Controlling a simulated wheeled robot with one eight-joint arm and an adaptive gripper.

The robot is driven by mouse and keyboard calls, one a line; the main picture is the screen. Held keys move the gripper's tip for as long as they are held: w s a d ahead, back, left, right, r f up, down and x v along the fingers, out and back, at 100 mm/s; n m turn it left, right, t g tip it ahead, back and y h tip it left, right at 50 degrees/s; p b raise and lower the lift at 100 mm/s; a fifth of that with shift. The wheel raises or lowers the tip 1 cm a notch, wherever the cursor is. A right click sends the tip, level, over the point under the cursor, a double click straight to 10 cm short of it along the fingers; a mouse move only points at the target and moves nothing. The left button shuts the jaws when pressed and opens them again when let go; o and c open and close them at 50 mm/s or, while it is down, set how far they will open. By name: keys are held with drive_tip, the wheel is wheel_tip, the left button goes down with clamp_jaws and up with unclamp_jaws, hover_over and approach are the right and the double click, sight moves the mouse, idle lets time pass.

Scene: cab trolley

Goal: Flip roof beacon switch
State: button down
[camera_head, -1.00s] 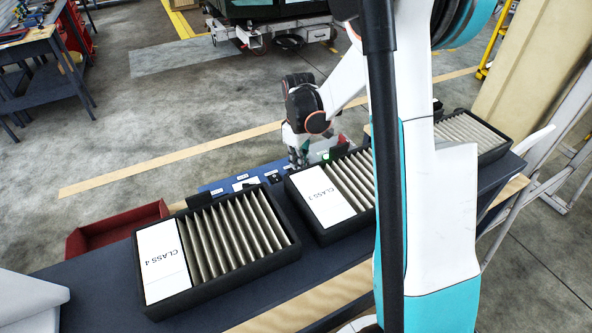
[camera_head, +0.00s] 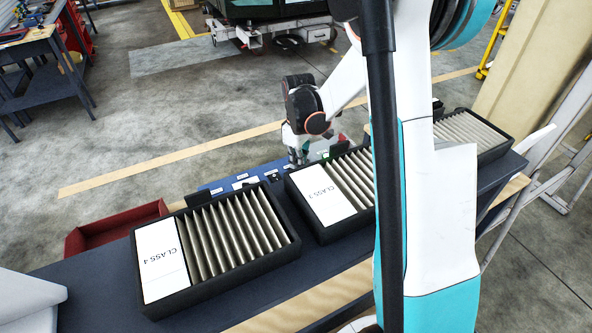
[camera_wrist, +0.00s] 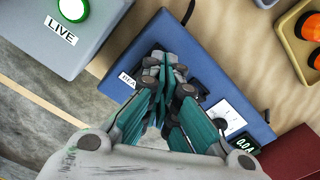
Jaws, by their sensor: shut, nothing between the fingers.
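A blue switch panel (camera_wrist: 190,30) fills the middle of the wrist view. It carries a white dial (camera_wrist: 227,117), a small display reading about 0.0 (camera_wrist: 244,143) and a partly covered label (camera_wrist: 127,78). My gripper (camera_wrist: 165,68) is shut and empty over the panel, hiding part of its face. I cannot make out the roof beacon switch or tell whether the fingers touch anything. In the head view the panel (camera_head: 215,188) lies behind the black trays, with my gripper (camera_head: 297,161) at its right part.
A grey box with a lit green button (camera_wrist: 73,9) labelled LIVE is beside the panel. Orange domes (camera_wrist: 296,18) sit in a tan tray at right. Black slotted trays marked CLASS 4 (camera_head: 160,258) and CLASS 3 (camera_head: 318,195) stand in front, with a red bin (camera_head: 85,240) at left.

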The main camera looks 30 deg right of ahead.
drive_tip(key=shift+f+b, duration=0.8)
drive_tip(key=shift+f, duration=0.25)
idle(0.4)
drive_tip(key=shift+r, duration=0.15)
drive_tip(key=shift+r+p, duration=2.1)
drive_tip(key=shift+r, duration=1.3)
